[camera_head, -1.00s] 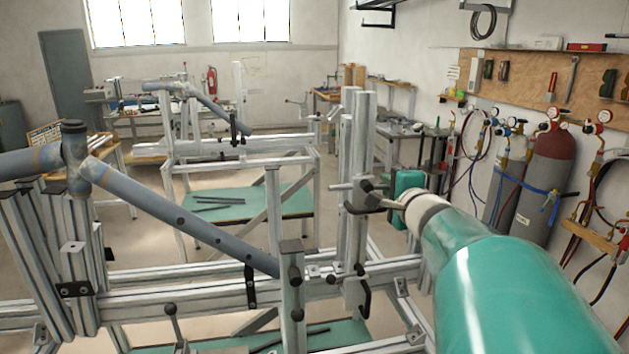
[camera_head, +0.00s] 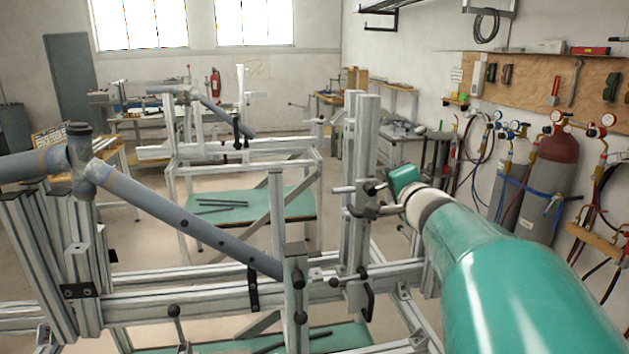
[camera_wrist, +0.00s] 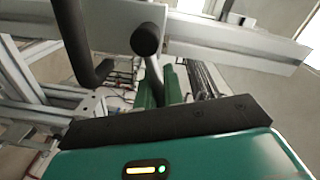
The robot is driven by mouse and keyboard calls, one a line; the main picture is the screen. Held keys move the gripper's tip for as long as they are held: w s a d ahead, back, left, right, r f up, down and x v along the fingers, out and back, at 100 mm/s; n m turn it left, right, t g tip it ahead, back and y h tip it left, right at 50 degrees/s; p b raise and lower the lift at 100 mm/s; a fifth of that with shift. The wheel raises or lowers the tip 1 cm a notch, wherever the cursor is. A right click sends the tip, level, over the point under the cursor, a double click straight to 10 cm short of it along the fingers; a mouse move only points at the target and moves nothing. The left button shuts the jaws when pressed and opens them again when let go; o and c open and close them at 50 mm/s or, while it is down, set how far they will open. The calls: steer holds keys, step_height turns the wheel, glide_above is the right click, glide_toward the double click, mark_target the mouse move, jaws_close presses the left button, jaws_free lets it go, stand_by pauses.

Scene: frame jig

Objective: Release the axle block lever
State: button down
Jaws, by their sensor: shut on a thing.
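The axle block lever (camera_head: 385,210) is a thin metal rod with a dark end, at the side of an upright aluminium post (camera_head: 363,150) right of centre. My gripper (camera_head: 403,190) reaches it from the right and is tilted. In the wrist view, the green fingers of my gripper (camera_wrist: 158,90) are closed around the lever's rod (camera_wrist: 154,70). A round black knob (camera_wrist: 146,40) shows just beyond the fingers. The exact grip contact is partly hidden by the gripper body. A black bent handle (camera_wrist: 82,45) stands to the left in the wrist view, apart from the fingers.
A grey-blue bike frame tube (camera_head: 190,225) slopes across the jig from the left. The jig's lower rail (camera_head: 200,302) runs beneath it. A black clamp handle (camera_head: 368,300) sits below my gripper. Gas cylinders (camera_head: 550,190) stand by the right wall.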

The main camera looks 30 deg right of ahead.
steer(key=shift+a+r+n, duration=0.1)
steer(key=shift+r+n, duration=0.35)
steer(key=shift+n, duration=0.35)
steer(key=shift+w, duration=0.1)
